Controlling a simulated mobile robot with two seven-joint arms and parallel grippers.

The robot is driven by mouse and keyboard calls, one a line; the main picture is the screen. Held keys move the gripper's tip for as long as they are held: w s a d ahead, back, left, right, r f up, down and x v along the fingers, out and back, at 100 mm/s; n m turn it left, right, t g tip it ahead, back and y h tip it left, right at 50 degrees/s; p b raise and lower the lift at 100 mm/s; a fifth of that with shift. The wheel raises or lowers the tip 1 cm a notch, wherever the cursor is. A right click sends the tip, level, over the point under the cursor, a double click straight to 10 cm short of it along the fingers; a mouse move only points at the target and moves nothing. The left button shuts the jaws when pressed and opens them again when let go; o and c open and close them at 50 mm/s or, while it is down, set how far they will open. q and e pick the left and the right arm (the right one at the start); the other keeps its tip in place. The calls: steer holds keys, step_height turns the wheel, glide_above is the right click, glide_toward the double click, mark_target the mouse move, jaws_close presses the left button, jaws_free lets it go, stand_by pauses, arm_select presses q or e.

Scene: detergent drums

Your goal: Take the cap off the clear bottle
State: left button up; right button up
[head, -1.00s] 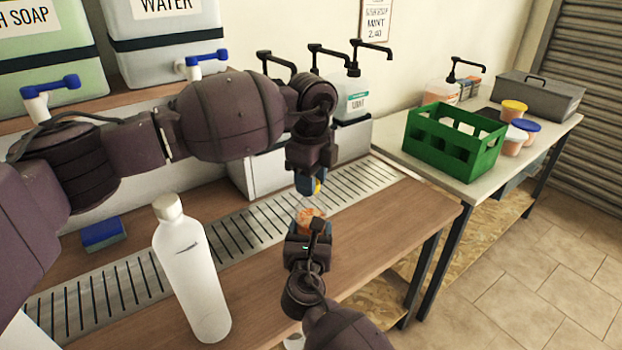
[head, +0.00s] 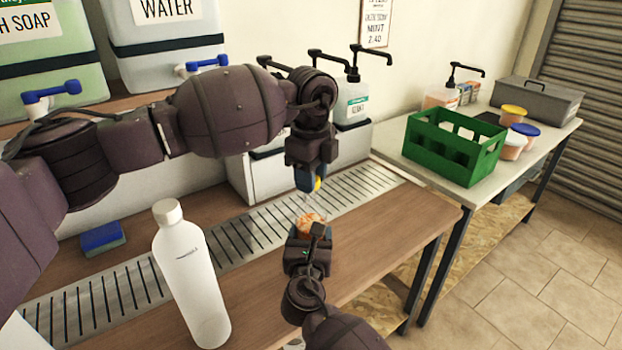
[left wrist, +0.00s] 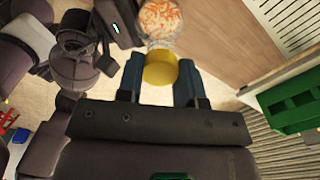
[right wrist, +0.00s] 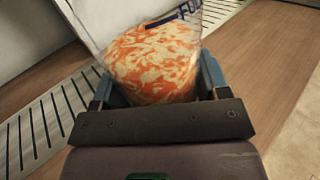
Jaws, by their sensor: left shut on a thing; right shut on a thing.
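The clear bottle (right wrist: 155,65) has orange-and-white contents and is upright or slightly tilted above the counter. My right gripper (head: 308,236) is shut around its body. The bottle also shows in the left wrist view (left wrist: 163,22). Its yellow cap (left wrist: 160,68) is between the fingers of my left gripper (head: 311,184), which is shut on it from above. A clear stretch of bottle shows between the cap and the orange contents. I cannot tell whether the cap still touches the neck.
A white bottle (head: 190,275) with a pale cap stands at the front left of the wooden counter (head: 390,240). A slotted metal drain (head: 255,232) runs behind. A blue sponge (head: 102,237) lies at left. A green crate (head: 455,147) and tubs (head: 513,115) stand on the right table.

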arm_select(q)
steer(key=shift+r, duration=0.15)
steer(key=shift+r, duration=2)
arm_select(e)
steer(key=o, duration=1.8)
